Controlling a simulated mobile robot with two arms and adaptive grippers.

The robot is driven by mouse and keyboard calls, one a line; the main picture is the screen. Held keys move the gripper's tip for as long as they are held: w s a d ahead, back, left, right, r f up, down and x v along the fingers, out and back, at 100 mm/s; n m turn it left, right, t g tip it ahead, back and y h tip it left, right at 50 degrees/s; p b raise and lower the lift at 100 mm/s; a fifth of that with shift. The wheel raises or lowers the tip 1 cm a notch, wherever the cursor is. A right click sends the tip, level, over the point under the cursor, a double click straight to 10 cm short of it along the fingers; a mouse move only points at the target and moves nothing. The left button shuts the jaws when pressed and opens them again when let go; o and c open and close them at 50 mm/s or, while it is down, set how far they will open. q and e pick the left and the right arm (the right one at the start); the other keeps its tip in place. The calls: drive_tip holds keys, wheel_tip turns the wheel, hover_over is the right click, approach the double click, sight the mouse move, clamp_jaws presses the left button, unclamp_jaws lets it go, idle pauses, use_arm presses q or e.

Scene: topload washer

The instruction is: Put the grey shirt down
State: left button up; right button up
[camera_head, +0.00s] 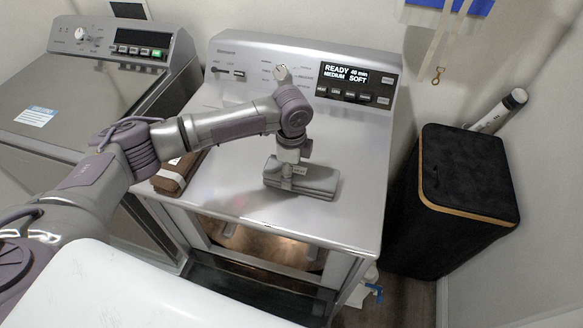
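The grey shirt (317,180) is a folded flat bundle lying on the front half of the right machine's top (345,140). My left arm reaches in from the left and bends down over it. My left gripper (288,178) is at the shirt's left part and seems to touch it. The fingers are small and blend with the grey cloth, so I cannot tell whether they are shut on it. My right gripper is not in view.
A brown folded item (178,176) lies at the machine top's left edge. Another machine (75,95) stands at left. The right machine's control panel (345,85) rises at the back. Its front (262,243) is open below. A black hamper (460,190) stands right.

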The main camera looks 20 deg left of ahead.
use_arm(q)
drive_tip(key=shift+f, duration=0.1)
drive_tip(key=o, duration=1.3)
drive_tip(key=shift+c, duration=0.2)
wheel_tip(320, 180, up, 12)
drive_tip(key=b, duration=0.3)
drive_tip(key=shift+r, duration=0.2)
